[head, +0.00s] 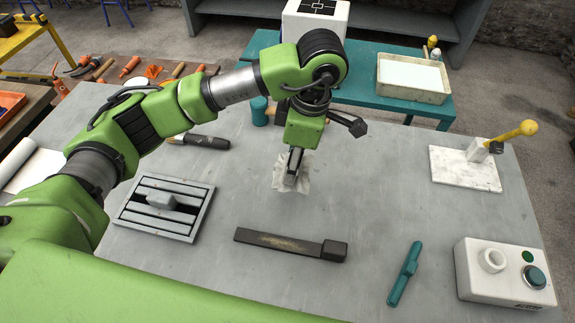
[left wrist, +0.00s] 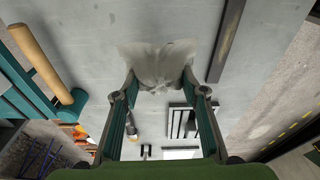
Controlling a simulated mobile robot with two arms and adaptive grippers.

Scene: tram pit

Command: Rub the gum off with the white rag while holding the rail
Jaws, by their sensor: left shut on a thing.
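The rail (head: 290,244) is a dark flat bar with a square block at its right end. It lies on the grey table, with a yellowish-brown smear, likely the gum, along its top. My left gripper (head: 292,180) is shut on the crumpled white rag (head: 289,184), behind the rail and apart from it. In the left wrist view the rag (left wrist: 157,66) hangs between the fingertips (left wrist: 158,88), and part of the rail (left wrist: 228,38) shows to the right. My right gripper is not in view.
A slotted grate (head: 165,207) lies left of the rail. A teal tool (head: 405,273) and a button box (head: 505,272) are at the right. A lever on a white plate (head: 465,168) stands at the back right. The table between rag and rail is clear.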

